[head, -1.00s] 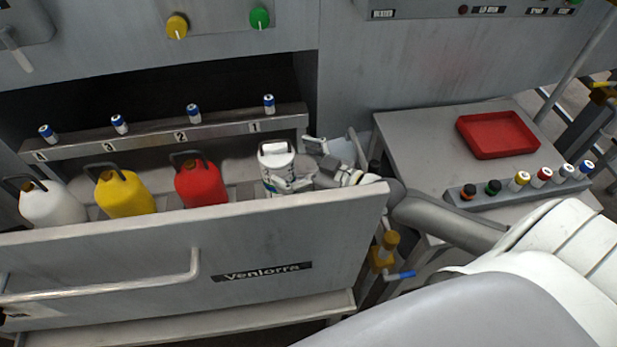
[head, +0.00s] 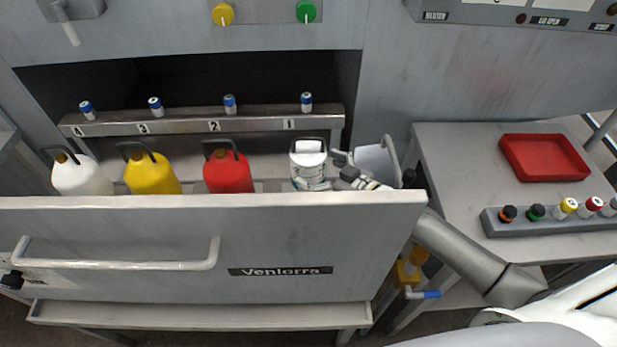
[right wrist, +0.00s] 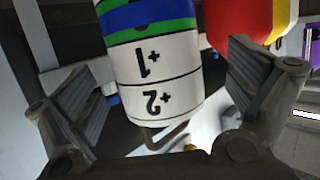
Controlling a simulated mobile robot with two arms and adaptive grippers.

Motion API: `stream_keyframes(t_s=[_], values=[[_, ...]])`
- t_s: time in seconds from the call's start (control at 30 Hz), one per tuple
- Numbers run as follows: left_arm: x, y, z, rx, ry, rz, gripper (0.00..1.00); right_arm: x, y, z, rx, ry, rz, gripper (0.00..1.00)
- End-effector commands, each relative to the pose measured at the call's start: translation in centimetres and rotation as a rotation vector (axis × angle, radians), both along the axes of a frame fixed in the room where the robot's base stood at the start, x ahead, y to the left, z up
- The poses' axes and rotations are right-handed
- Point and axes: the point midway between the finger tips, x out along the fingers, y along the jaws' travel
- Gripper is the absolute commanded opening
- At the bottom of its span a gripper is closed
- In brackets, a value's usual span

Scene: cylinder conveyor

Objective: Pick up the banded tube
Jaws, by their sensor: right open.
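The banded tube, a white canister with a dark carry handle (head: 308,158), stands in the open drawer below rack position 1. In the right wrist view the tube (right wrist: 150,75) shows green, blue and white bands and upside-down "+1" and "+2" marks. My right gripper (head: 330,172) is at its right side in the head view. In the right wrist view the gripper (right wrist: 162,90) is open, with one finger either side of the tube and gaps visible. The tube's lower part is hidden behind the drawer front. My left gripper is not in view.
Red (head: 230,172), yellow (head: 152,174) and white (head: 80,176) jugs stand left of the tube. The tall drawer front (head: 180,225) is close before it. Small blue-capped vials line the rack (head: 260,122) behind. A side table (head: 455,160) holds a red tray (head: 545,178).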

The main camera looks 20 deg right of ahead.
Motion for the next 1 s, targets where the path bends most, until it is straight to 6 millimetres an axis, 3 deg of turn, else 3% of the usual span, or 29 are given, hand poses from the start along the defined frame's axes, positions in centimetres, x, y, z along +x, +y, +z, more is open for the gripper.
stream_keyframes(t_s=[0.3, 0.6, 1.0], values=[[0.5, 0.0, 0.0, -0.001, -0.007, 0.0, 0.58, 3.5, 1.4, -0.9, 0.001, -0.002, 0.0, 1.0], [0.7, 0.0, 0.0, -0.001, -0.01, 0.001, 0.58, 3.7, 1.6, -1.1, 0.0, -0.001, 0.0, 1.0], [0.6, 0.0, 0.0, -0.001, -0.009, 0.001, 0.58, 3.7, 1.6, -1.1, 0.0, -0.001, 0.0, 0.49]])
